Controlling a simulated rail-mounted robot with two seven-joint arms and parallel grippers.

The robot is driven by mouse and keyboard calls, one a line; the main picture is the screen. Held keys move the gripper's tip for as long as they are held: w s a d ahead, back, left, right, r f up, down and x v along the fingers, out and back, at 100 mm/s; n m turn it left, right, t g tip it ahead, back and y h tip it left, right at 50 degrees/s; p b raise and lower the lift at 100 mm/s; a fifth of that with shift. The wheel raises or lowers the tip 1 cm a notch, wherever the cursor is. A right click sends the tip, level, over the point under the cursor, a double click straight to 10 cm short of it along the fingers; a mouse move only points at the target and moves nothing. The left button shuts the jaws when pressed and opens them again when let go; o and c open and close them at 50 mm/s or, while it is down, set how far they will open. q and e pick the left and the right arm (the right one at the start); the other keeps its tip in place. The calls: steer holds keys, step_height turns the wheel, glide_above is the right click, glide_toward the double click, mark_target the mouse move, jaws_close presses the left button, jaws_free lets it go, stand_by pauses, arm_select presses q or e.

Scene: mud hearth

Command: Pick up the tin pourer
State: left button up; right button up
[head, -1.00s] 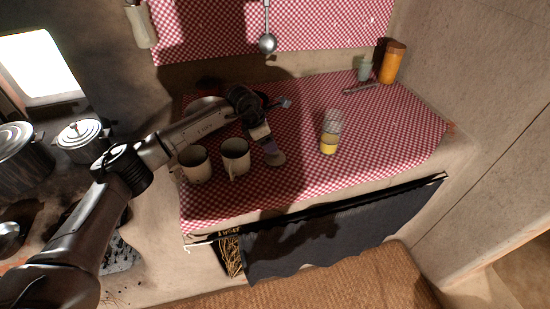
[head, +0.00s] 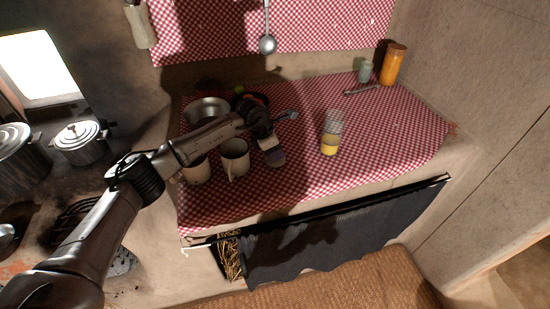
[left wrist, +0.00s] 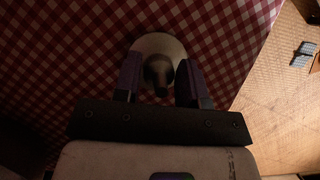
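The tin pourer (left wrist: 160,50) shows in the left wrist view as a pale round body with a dark, narrow upper part. It stands on the red checked cloth. In the head view it is mostly hidden behind my left gripper (head: 272,150). My left gripper points down over the pourer. In the left wrist view its two fingers (left wrist: 158,82) are apart, one on each side of the narrow part, with some space showing. I cannot tell whether either finger touches it. My right gripper is in neither view.
Two enamel mugs (head: 234,158) stand just left of the gripper. A metal bowl (head: 207,108) is behind them. A glass jar with yellow contents (head: 330,142) stands to the right. An orange jar (head: 393,65) and a pale cup (head: 365,71) are at the back right.

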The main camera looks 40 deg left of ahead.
arm_select(q)
steer(key=c, duration=0.5)
